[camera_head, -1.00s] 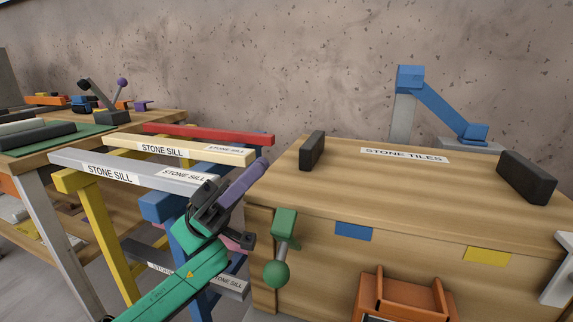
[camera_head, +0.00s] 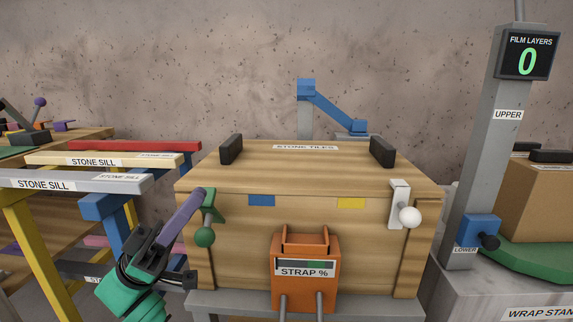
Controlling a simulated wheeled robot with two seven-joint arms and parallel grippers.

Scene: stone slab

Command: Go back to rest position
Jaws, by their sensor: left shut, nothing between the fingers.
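My left gripper (camera_head: 171,262) shows at the lower left, on the end of my green arm, in front of the left side of the wooden crate labelled "STONE TILES" (camera_head: 306,220). It is shut with nothing held. A purple bar beside it slants up toward the green ball-ended lever (camera_head: 208,218) on the crate's left front corner; I cannot tell whether they touch. My right gripper is not in view.
An orange "STRAP %" unit (camera_head: 305,272) stands before the crate. A white ball-ended lever (camera_head: 405,208) is on its right corner. Stone sill racks (camera_head: 75,182) stand left. A grey "FILM LAYERS 0" post (camera_head: 485,150) and wrap stand (camera_head: 500,292) stand right.

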